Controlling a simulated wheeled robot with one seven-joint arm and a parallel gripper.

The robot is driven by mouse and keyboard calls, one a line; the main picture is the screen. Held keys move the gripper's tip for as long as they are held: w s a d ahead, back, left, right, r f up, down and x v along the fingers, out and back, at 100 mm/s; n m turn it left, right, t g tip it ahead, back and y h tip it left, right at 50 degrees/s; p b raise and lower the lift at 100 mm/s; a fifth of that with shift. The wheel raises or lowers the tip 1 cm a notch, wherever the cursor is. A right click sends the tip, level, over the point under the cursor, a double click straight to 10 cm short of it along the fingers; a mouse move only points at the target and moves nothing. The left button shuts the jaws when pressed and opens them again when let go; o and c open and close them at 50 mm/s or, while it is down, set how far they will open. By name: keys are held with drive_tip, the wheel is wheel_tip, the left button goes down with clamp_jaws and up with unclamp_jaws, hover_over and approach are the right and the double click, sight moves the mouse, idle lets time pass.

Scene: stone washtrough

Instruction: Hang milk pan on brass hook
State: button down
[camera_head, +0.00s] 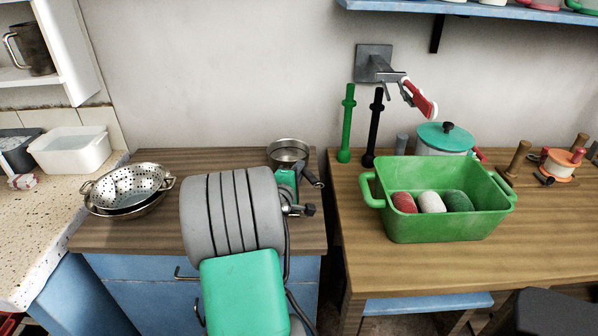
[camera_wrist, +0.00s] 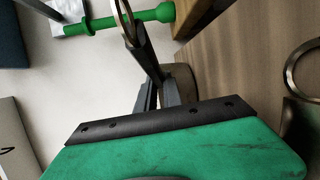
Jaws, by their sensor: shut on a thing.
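The milk pan (camera_head: 288,151) is a small round metal pan at the back right of the dark wooden counter, with its opening facing up. My gripper (camera_head: 308,182) is beside it, partly hidden behind my wrist. In the wrist view my gripper (camera_wrist: 160,93) is shut on the pan's dark handle (camera_wrist: 147,55), whose looped end points toward the top. A grey wall plate (camera_head: 374,60) carries a projecting fitting with a red-handled part. I cannot make out a brass colour there or tell which part is the hook.
A green peg (camera_head: 347,125) and a black peg (camera_head: 376,128) stand upright near the wall. A green tub (camera_head: 440,225) with coloured rolls and a teal-lidded pot (camera_head: 445,137) sit on the right table. A colander (camera_head: 130,187) stands left. A blue shelf (camera_head: 470,10) overhangs the upper right.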

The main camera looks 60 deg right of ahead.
drive_tip(key=c, duration=1.9)
unclamp_jaws()
drive_tip(key=shift+f, duration=0.15)
drive_tip(key=shift+c, duration=0.2)
drive_tip(key=o, duration=0.5)
drive_tip(key=shift+c, duration=0.2)
